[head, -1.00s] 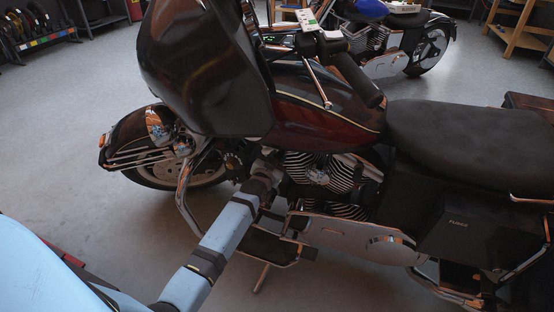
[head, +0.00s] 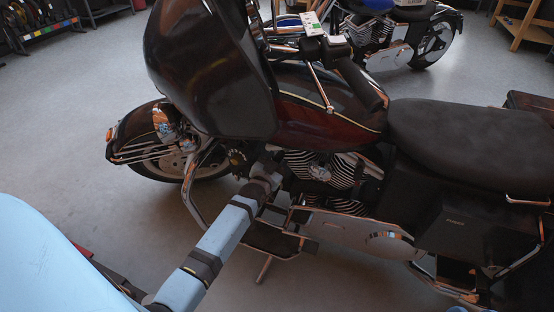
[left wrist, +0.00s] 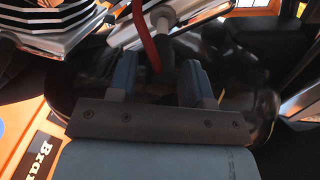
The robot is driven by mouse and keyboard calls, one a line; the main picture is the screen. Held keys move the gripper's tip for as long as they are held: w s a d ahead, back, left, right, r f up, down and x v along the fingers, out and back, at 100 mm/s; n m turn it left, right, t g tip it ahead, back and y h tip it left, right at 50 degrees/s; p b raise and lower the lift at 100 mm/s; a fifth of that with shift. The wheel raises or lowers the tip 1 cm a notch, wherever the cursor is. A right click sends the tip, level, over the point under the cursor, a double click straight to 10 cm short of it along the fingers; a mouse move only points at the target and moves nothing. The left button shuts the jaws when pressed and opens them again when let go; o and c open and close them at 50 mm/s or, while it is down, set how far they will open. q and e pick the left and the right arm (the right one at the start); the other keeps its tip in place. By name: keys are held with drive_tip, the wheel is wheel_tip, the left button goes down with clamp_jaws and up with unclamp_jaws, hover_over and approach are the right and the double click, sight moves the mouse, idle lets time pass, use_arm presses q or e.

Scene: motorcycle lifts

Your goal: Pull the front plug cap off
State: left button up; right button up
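The motorcycle's engine (head: 322,172) is at the middle of the head view, with striped cooling fins. My left gripper (head: 270,163) reaches to the front of this engine; its fingertips are hard to make out there. In the left wrist view my left gripper (left wrist: 160,78) shows two blue fingers held apart. A dark piece (left wrist: 162,68), which looks like the plug cap, lies between the fingers, with gaps seeming to remain at both sides. A red lead (left wrist: 141,35) runs down to it, and a pale grey cylinder (left wrist: 164,18) is just beyond. My right gripper is not in view.
The dark fairing (head: 205,75) and the tank (head: 325,115) stand above my left arm. The chrome crash bar (head: 190,185) is left of the gripper, and the footboard (head: 272,240) is below it. Another motorcycle (head: 390,35) stands behind.

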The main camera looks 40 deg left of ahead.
use_arm(q)
drive_tip(key=shift+o, duration=0.3)
drive_tip(key=shift+r, duration=0.1)
drive_tip(key=shift+s, duration=0.35)
drive_tip(key=s+d+p, duration=0.2)
drive_tip(key=s+p, duration=0.2)
drive_tip(key=s, duration=0.9)
drive_tip(key=shift+d, duration=0.15)
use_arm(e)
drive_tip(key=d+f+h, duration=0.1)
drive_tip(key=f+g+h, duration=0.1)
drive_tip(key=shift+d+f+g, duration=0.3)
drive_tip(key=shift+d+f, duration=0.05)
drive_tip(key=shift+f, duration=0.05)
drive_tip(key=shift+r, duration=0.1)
